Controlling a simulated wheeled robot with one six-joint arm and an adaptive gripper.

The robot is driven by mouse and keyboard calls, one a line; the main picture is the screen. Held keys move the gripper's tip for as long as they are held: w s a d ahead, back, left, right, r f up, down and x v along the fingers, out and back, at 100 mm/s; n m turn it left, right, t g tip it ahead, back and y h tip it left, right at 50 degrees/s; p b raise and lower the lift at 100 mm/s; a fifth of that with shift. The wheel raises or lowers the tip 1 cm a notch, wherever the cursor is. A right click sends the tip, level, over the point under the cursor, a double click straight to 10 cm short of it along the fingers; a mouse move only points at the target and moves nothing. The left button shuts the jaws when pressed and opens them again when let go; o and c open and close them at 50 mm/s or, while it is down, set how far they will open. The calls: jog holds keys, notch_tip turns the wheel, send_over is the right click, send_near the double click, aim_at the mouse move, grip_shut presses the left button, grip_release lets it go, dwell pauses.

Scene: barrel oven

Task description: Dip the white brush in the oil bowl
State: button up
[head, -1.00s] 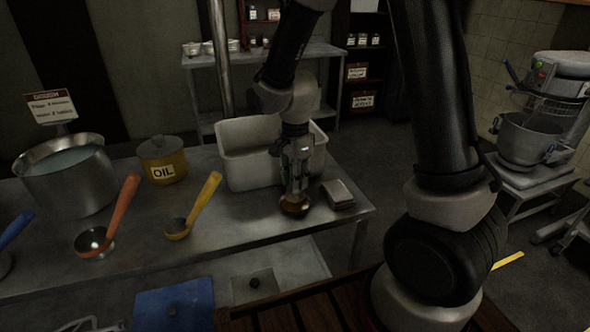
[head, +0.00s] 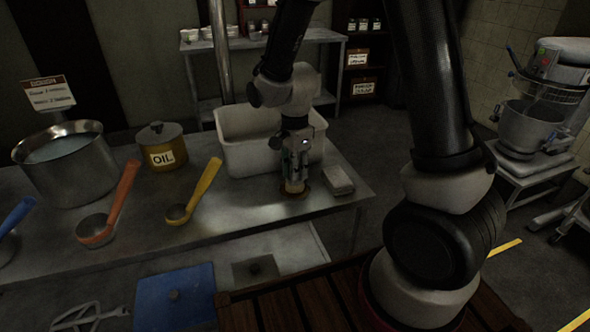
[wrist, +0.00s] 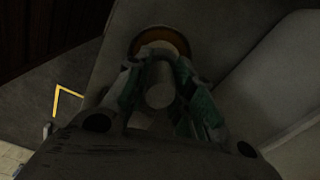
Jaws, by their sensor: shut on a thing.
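The oil bowl (head: 303,193) is a small brown bowl near the front edge of the steel table. In the wrist view its amber rim (wrist: 151,36) shows beyond the fingertips. My gripper (head: 295,174) points down over the bowl and is shut on the white brush (head: 294,186). The brush's pale lower end is at the bowl, within its outline. In the wrist view the brush's round pale handle (wrist: 160,94) sits between the green-edged fingers. Whether the brush tip touches the oil is hidden.
A white bin (head: 239,155) stands just behind my gripper, and a small pale block (head: 338,180) lies right of the bowl. A yellow pot marked OIL (head: 164,156), ladles and a large steel pot (head: 72,178) stand to the left.

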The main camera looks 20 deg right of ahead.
jog(key=shift+f, duration=0.55)
dwell(1.2)
jog(key=shift+r, duration=3.55)
